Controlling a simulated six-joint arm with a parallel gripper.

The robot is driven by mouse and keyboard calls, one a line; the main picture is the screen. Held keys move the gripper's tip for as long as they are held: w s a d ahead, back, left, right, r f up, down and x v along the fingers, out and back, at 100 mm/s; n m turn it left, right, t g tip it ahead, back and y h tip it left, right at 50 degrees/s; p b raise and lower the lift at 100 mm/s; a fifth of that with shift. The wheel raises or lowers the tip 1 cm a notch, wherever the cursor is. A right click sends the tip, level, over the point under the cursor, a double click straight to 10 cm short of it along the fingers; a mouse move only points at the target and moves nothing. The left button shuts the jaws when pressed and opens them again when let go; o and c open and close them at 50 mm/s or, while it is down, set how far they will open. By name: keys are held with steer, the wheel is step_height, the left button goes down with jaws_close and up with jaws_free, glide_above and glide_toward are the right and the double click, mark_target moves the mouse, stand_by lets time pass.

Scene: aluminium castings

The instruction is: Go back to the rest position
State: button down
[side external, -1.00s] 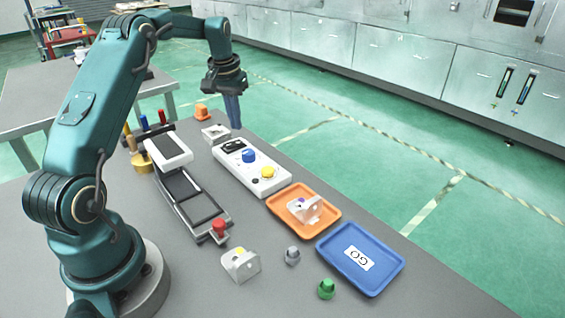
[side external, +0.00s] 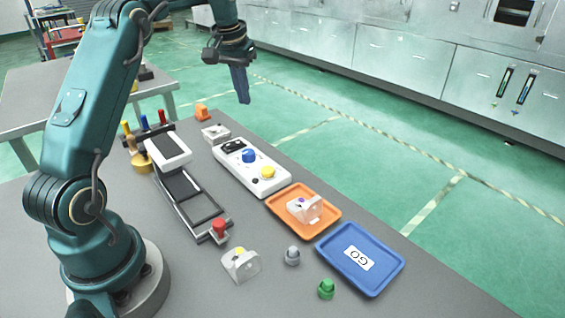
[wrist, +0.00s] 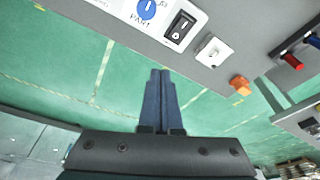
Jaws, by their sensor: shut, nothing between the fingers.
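My gripper (side external: 241,84) is shut and empty, high above the far edge of the grey table in the side external view. In the wrist view its two blue fingers (wrist: 160,75) lie together over the green floor, beyond the table edge. The white control box (side external: 251,167) with a blue knob, a yellow button and a black switch stands below and apart from the gripper. Its blue knob (wrist: 146,9) and black switch (wrist: 180,26) also show in the wrist view.
An orange tray (side external: 273,205) holds a casting with a purple dot. A blue tray (side external: 393,277) marked GO looks empty. A casting with a yellow dot (side external: 241,265), grey and green pegs, a slide fixture (side external: 205,206) and a tool rack stand nearby. Air around the gripper is clear.

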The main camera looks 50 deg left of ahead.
steer(key=s+d+r+m+t, duration=0.1)
steer(key=s+d+r+m, duration=0.1)
steer(key=s+d+r, duration=0.45)
steer(key=s+d+r+m+t, duration=0.1)
steer(key=d+r+m+t, duration=0.15)
steer(key=d, duration=0.65)
steer(key=s+d+f, duration=0.3)
steer(key=s+f, duration=0.1)
steer(key=s, duration=0.2)
steer(key=s+d+f+h, duration=0.1)
steer(key=s+d+f, duration=0.2)
steer(key=s, duration=0.4)
steer(key=shift+s+d+f+m, duration=0.25)
steer(key=shift+f+m, duration=0.1)
steer(key=shift+f, duration=0.4)
